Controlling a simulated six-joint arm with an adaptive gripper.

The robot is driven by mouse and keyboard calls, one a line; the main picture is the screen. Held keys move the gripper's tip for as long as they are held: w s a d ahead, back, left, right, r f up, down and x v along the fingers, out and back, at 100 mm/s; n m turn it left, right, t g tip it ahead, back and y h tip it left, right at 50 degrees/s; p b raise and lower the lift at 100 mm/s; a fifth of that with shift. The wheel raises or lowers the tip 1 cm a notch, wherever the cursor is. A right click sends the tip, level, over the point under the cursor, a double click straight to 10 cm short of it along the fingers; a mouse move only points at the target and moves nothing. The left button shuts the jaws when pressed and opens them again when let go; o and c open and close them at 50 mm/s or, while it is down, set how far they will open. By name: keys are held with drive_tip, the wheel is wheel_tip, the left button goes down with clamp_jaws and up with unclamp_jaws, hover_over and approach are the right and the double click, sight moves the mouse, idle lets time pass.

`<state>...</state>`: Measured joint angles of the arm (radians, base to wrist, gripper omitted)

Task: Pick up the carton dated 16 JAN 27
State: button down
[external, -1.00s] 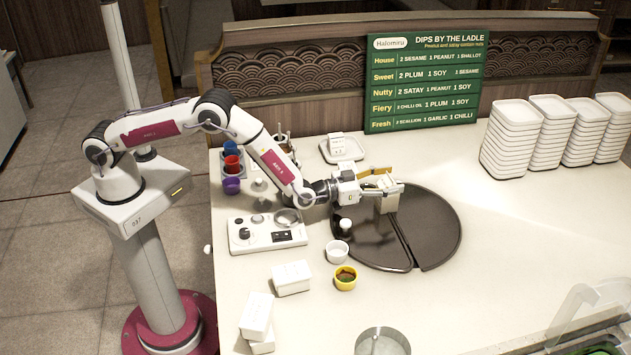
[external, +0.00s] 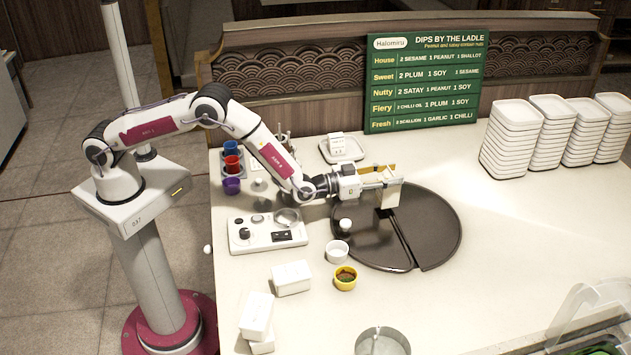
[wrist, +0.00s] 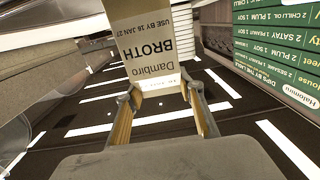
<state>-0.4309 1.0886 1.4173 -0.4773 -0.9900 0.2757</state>
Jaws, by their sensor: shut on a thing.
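My gripper (external: 380,177) is shut on a carton (external: 389,197) and holds it over the dark round tray (external: 440,225). In the wrist view the carton (wrist: 155,48) is between the two fingertips of my gripper (wrist: 161,95). The print is small. A gap between carton and tray is hard to judge in the external view.
A white cup (external: 337,251) and yellow sauce cup (external: 346,279) stand in front of the tray. A control panel (external: 267,232) is at left, with white boxes (external: 291,278) nearer. Stacked white dishes (external: 511,140) and a green menu board (external: 425,82) are behind.

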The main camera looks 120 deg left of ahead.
wheel_tip(320, 180, up, 8)
drive_tip(key=shift+r, duration=0.1)
idle(0.4)
idle(0.6)
